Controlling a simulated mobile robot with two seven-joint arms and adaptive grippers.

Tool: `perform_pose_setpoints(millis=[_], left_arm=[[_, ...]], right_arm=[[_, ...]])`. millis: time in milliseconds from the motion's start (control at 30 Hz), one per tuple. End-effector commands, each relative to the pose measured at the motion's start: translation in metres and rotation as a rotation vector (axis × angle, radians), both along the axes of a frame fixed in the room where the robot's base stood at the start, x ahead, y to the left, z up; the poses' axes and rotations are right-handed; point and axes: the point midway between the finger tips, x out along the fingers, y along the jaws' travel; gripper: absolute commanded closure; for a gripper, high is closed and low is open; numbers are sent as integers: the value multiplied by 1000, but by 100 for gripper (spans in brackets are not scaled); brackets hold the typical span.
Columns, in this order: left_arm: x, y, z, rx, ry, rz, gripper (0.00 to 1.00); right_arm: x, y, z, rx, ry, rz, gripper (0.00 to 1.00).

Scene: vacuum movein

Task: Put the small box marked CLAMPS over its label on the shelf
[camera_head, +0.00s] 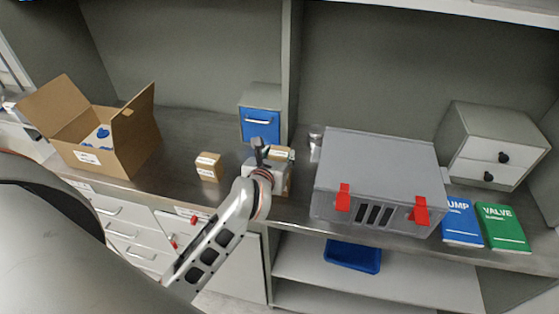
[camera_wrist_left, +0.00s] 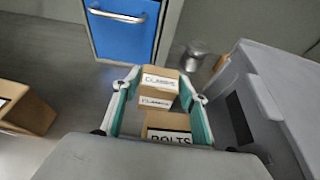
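The small tan CLAMPS box (camera_wrist_left: 158,88) shows in the left wrist view with white labels on two faces. It stands between the two fingers of my left gripper (camera_wrist_left: 160,82), which are spread wide on either side of it. In the head view the box (camera_head: 283,152) is partly hidden by the gripper (camera_head: 264,152). A tan BOLTS box (camera_wrist_left: 168,126) lies nearer the wrist, partly covered by the gripper body. I cannot make out the CLAMPS shelf label. My right gripper is out of view.
Another small tan box (camera_head: 208,166) stands to the left. An open carton (camera_head: 130,145) is at far left. A blue-fronted cabinet (camera_head: 260,122) stands behind. A large grey case (camera_head: 380,180) with red latches is close on the right, with a small metal cylinder (camera_head: 316,136) beside it.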

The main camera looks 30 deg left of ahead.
Motion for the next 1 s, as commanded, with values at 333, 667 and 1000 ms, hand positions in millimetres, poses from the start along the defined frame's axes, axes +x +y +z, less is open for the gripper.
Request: perform_pose_setpoints(millis=[333, 667, 1000], left_arm=[[0, 0, 3, 1, -3, 0, 89], [1, 0, 42, 1, -9, 0, 89], [1, 0, 135, -1, -12, 1, 89]], right_arm=[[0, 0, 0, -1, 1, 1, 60], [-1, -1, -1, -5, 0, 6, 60], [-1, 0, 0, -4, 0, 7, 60]])
